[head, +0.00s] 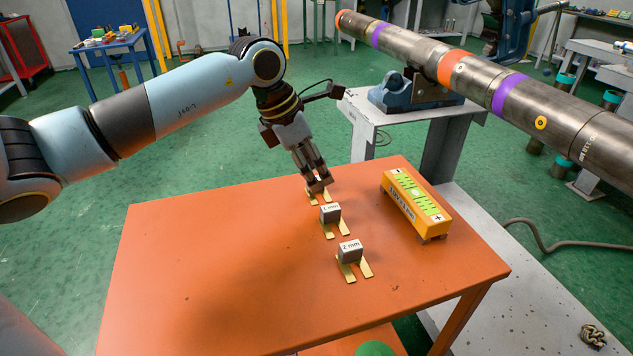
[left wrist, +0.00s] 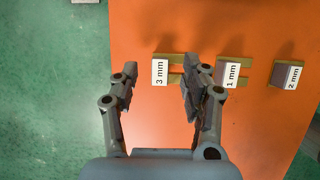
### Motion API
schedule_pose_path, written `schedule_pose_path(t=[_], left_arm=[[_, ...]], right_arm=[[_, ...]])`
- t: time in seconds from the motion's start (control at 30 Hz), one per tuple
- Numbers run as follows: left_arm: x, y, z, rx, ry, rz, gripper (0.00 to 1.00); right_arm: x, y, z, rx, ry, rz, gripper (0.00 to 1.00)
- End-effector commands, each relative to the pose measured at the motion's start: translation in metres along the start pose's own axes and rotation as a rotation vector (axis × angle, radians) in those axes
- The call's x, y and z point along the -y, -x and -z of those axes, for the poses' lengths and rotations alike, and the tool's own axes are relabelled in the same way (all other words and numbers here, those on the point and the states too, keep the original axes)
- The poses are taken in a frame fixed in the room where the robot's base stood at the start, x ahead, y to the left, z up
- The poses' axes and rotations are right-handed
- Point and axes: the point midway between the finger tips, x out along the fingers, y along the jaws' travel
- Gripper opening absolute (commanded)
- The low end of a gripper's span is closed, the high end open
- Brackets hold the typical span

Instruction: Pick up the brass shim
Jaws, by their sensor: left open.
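Three brass shims, each a forked brass plate with a grey labelled block, lie in a row on the orange table (head: 200,270). The 2 mm shim (head: 350,252) is nearest in the head view, then the 1 mm shim (head: 330,215). The 3 mm shim (left wrist: 160,72) is farthest; in the head view my left gripper mostly hides it. My left gripper (head: 318,184) is open and points down over the 3 mm shim. In the left wrist view its fingers (left wrist: 157,78) are spread, with the 3 mm block showing between them. I cannot tell whether they touch it.
A yellow box with a green panel (head: 415,203) stands on the table right of the shims. A large banded pipe (head: 450,68) rests in a blue vise (head: 400,92) on a grey stand beyond the table. The table's left part is clear.

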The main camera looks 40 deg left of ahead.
Motion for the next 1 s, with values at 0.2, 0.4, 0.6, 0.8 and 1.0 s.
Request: schedule_pose_path(t=[0.2,0.4,0.6,0.8,1.0], left_arm=[[0.000,-0.019,0.001,0.000,0.000,-0.001,0.46],[0.000,-0.019,0.001,0.000,-0.001,-0.001,0.44],[0.000,-0.019,0.001,0.000,-0.001,-0.001,0.17],[0.000,-0.019,0.001,0.000,-0.001,-0.001,0.00],[0.000,-0.019,0.001,0.000,-0.001,-0.001,0.00]], right_arm=[[0.003,-0.002,0.002,-0.002,-0.002,0.004,0.40],[0.004,-0.002,-0.004,0.006,-0.002,0.005,0.40],[0.004,-0.002,-0.006,0.011,-0.001,0.004,0.40],[0.004,-0.002,-0.006,0.011,-0.001,0.004,0.40],[0.002,-0.002,-0.006,0.010,0.000,0.002,0.40]])
